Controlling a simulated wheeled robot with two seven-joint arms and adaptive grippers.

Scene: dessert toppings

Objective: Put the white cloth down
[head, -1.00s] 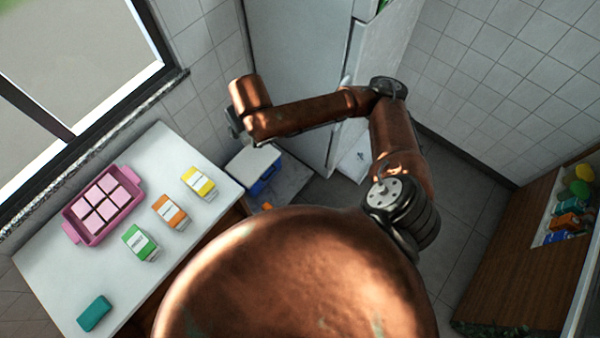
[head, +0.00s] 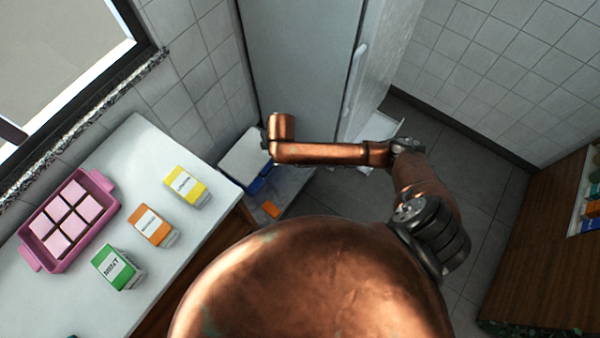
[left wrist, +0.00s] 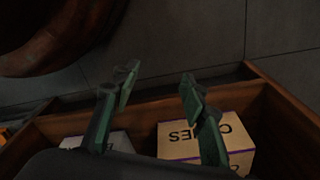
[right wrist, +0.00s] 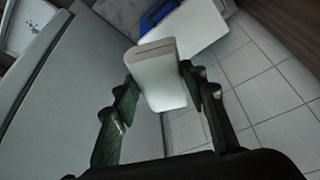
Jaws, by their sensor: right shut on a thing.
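The white cloth (right wrist: 160,80) is a pale, folded, block-like piece between the fingers of my right gripper (right wrist: 160,88), in the right wrist view. The gripper is shut on it and holds it up in front of the white lid of a blue box. In the head view the right gripper (head: 266,140) is mostly hidden behind my arm's end, and the cloth cannot be made out there. My left gripper (left wrist: 158,92) shows only in the left wrist view. Its fingers stand apart with nothing between them, above a wooden drawer or crate.
The blue box with white lid (head: 245,160) stands between counter (head: 130,140) and fridge (head: 300,60). The counter bears a pink tray (head: 28,258) of pink squares and green (head: 117,267), orange (head: 152,226) and yellow (head: 186,186) cartons. The wooden drawer (left wrist: 285,110) holds boxes (left wrist: 205,140).

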